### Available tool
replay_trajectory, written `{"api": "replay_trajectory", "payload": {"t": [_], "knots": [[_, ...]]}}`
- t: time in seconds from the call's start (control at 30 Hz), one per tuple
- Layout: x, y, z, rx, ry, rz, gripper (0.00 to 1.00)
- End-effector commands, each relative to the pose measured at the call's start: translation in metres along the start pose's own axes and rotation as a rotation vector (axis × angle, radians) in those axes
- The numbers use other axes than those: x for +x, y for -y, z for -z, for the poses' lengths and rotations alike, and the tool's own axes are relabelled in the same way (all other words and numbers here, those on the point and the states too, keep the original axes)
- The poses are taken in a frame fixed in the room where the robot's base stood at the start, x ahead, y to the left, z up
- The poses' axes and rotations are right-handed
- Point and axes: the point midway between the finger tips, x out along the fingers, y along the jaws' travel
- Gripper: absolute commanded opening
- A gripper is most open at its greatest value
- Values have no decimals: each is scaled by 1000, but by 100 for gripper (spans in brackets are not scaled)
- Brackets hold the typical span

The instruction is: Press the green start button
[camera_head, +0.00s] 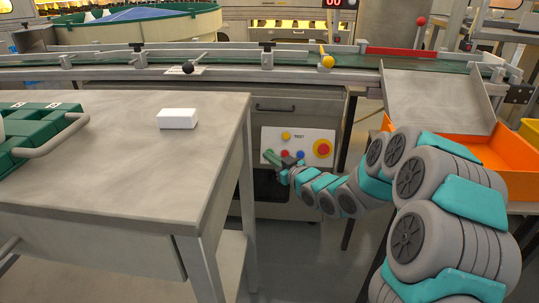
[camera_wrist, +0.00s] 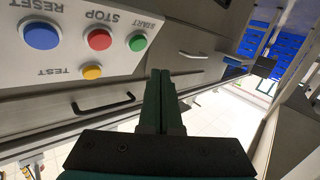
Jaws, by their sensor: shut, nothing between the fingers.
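The green start button (camera_wrist: 138,42) is on a light control panel (camera_wrist: 75,20) that appears upside down in the wrist view, with START lettered beside it. My gripper (camera_wrist: 161,75) is shut and empty. Its fingertips show below and a little right of the green button, with a visible gap in the picture; the exact depth is unclear. In the head view my gripper (camera_head: 270,157) is at the left edge of the panel (camera_head: 310,137), and the green button cannot be made out behind it.
Near the green button are a red stop button (camera_wrist: 99,39), a blue reset button (camera_wrist: 40,35) and a yellow test button (camera_wrist: 92,72). A large red knob (camera_head: 322,149) is at the panel's right. A grey table (camera_head: 110,180) with a white box (camera_head: 177,118) stands left of my gripper.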

Motion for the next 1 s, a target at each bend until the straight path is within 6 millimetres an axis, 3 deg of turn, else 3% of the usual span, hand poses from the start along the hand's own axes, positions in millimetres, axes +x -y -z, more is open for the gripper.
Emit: {"api": "replay_trajectory", "payload": {"t": [0.27,1.0], "knots": [[-16,11,12,-1,-1,0,0],[-23,6,12,-5,54,-18,0]]}}
